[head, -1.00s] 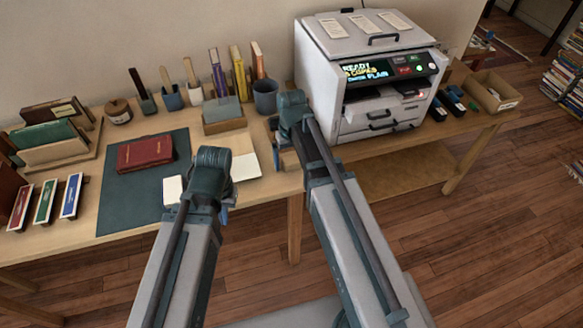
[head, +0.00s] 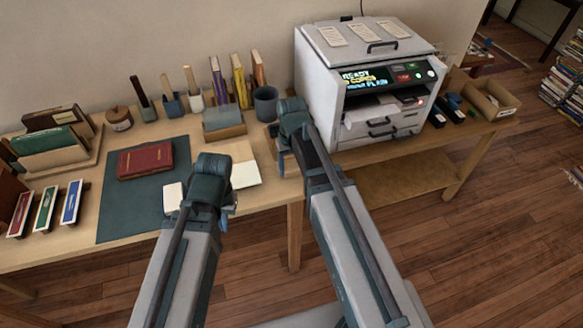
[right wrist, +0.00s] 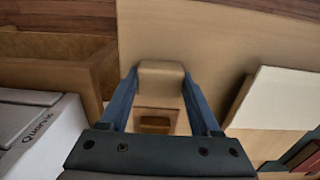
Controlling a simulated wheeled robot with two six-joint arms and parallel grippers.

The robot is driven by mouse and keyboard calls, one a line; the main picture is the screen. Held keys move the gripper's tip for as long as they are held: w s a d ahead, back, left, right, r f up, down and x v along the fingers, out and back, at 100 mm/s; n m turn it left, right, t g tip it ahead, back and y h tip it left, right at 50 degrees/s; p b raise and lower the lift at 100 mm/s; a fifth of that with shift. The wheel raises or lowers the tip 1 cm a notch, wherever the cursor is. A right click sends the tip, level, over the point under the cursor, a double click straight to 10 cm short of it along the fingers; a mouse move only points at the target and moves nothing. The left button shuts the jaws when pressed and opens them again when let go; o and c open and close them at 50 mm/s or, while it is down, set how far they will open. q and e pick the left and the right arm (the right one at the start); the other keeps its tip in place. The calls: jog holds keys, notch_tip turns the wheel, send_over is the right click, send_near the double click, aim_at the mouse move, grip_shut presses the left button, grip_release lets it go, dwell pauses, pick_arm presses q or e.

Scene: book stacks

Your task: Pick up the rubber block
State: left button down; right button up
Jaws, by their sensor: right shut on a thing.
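A tan block (right wrist: 161,72), apparently the rubber block, sits between the fingertips of my right gripper (right wrist: 160,88) in the right wrist view. The blue fingers touch its two sides, and the gripper is shut on it. A smaller brown part shows between the fingers, nearer the palm. In the head view my right gripper (head: 281,160) is over the desk edge left of the printer, and the block is hidden behind the wrist. My left gripper (head: 225,220) is near the desk's front edge; its fingers are mostly hidden by its own wrist.
A printer (head: 365,85) stands right of my right arm. A grey cup (head: 265,104), a wooden box (head: 224,131) and upright books are behind the grippers. A red book (head: 145,160) lies on a dark mat (head: 130,215). Pale paper (head: 245,173) lies between my arms.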

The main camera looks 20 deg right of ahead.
aim_at(292, 167)
notch_tip(292, 167, up, 10)
jog(key=p, duration=0.9)
jog(key=shift+p, duration=0.4)
jog(key=o, duration=0.7)
jog(key=c, duration=0.6)
jog(key=shift+s+f, duration=0.1)
